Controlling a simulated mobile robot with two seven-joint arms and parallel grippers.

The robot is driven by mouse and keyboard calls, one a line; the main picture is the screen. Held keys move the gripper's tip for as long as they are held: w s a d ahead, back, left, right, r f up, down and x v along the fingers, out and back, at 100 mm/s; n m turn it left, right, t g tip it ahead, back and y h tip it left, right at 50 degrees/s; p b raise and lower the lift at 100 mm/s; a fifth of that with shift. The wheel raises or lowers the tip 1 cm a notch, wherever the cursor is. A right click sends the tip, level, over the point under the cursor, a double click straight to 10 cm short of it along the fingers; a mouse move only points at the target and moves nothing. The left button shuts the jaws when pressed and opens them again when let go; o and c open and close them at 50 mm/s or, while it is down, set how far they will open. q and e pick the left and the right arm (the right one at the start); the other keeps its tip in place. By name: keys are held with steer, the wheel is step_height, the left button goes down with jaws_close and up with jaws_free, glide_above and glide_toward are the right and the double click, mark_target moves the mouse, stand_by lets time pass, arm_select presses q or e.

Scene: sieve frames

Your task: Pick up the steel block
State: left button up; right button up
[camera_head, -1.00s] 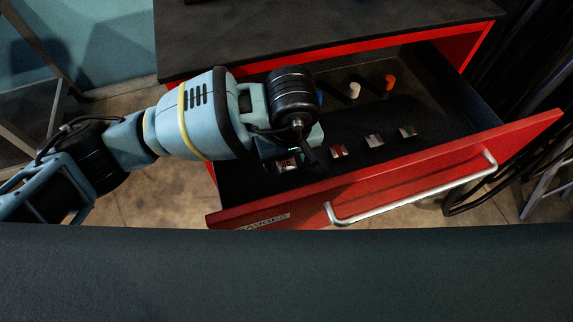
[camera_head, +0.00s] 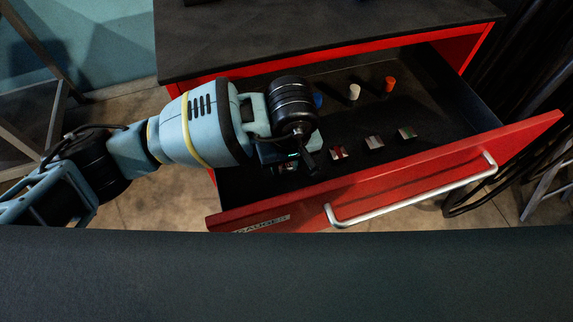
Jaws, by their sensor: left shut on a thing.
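The steel block (camera_head: 287,168) is a small, shiny metallic piece at the left end of a row in the open red drawer. It is mostly hidden under my left gripper (camera_head: 303,165). My left gripper points down into the drawer, with its jaws shut on the block. The fingertips are dark and hard to make out. I cannot tell whether the block touches the drawer floor. Three similar metallic blocks sit to the right: one with red (camera_head: 338,152), a paler one (camera_head: 374,142) and one with green (camera_head: 406,133). My right gripper is not in view.
Behind the blocks stand a blue peg (camera_head: 318,100), partly hidden, a white peg (camera_head: 353,92) and an orange peg (camera_head: 389,84). The red drawer front (camera_head: 440,166) with its silver handle (camera_head: 412,196) rises in front. The dark cabinet top (camera_head: 300,35) lies behind. The drawer's right side is clear.

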mark_target(287, 167)
arm_select(q)
steer(key=shift+r, duration=0.1)
step_height(287, 167, up, 10)
stand_by(0.4)
